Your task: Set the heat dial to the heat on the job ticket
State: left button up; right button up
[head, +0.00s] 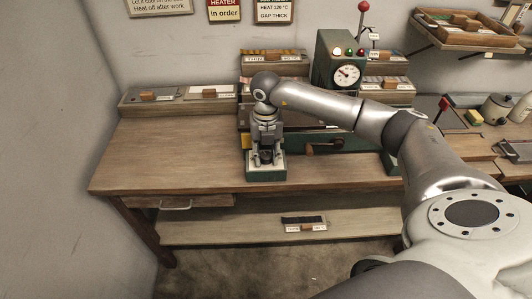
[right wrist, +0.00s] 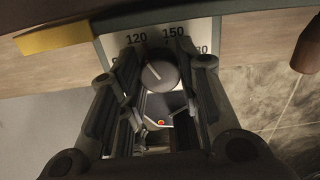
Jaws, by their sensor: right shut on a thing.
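The job ticket (head: 274,10) hangs on the back wall in the head view and reads HEAT 120 °C, GAP THICK. The heat dial (right wrist: 160,76) is a dark round knob on a white scale plate (right wrist: 108,42) marked 120, 150 and a partly hidden number on the right. Its pale pointer line slants up and left, roughly toward 120. My right gripper (head: 265,158) points down at the green-edged dial box (head: 266,176) on the bench's front edge. It is shut on the dial, with a finger at each side. My left gripper is not in view.
A green machine with a round gauge (head: 348,75) stands behind my right arm. A brown handle (head: 323,148) sticks out to the right of the dial box. Trays (head: 181,93) line the bench's back. The left part of the bench (head: 165,150) is clear.

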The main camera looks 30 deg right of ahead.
aim_at(266, 155)
dwell(0.4)
jog(key=o, duration=0.8)
jog(key=shift+c, duration=0.2)
notch_tip(266, 155, up, 12)
